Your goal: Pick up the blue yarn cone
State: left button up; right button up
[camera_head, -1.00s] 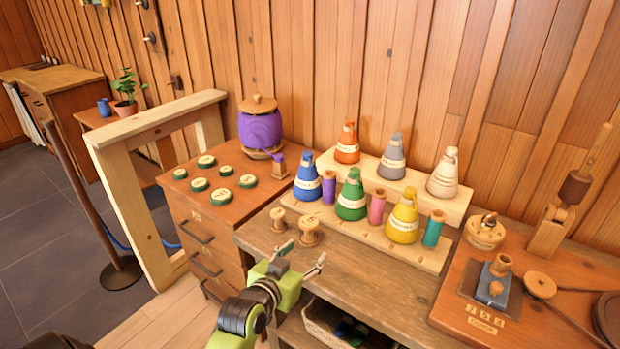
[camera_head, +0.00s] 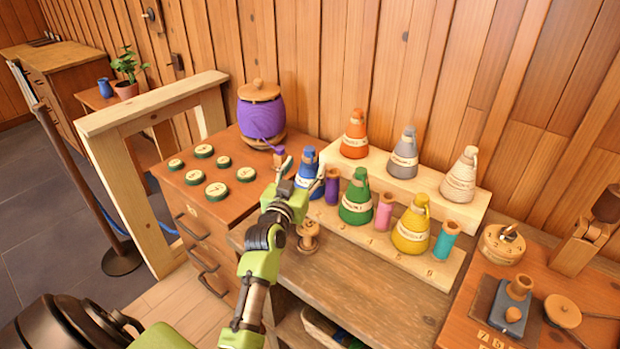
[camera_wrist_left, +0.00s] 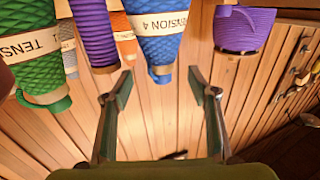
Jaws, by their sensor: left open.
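The blue yarn cone (camera_head: 307,166) stands upright at the left end of the lower step of the wooden rack (camera_head: 390,250). My left gripper (camera_head: 301,177) is open, directly in front of the cone, and covers its lower part. In the left wrist view the scene is upside down. There the blue cone (camera_wrist_left: 157,35), with a "TENSION 4" label, lies beyond the gap between the open fingers (camera_wrist_left: 160,85), its narrow tip lined up with that gap. Nothing is held. I cannot tell whether a finger touches the cone. My right gripper is not in view.
A purple spool (camera_head: 332,188) and a green cone (camera_head: 356,198) stand close on the right. Orange (camera_head: 354,136), grey and cream cones fill the upper step. A purple jar (camera_head: 262,115) stands behind left. A wooden spool (camera_head: 308,237) sits in front of the rack.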

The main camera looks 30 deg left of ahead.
aim_at(307, 161)
pick_arm(q)
jog(key=shift+w+a, duration=0.15)
jog(key=shift+w, duration=0.35)
jog(key=x, duration=0.4)
jog(key=shift+w+a+f, duration=0.2)
jog(key=shift+w+a, duration=0.05)
jog(key=shift+w, duration=0.1)
jog(key=shift+r, duration=0.1)
jog(key=shift+c, duration=0.7)
grip_shut()
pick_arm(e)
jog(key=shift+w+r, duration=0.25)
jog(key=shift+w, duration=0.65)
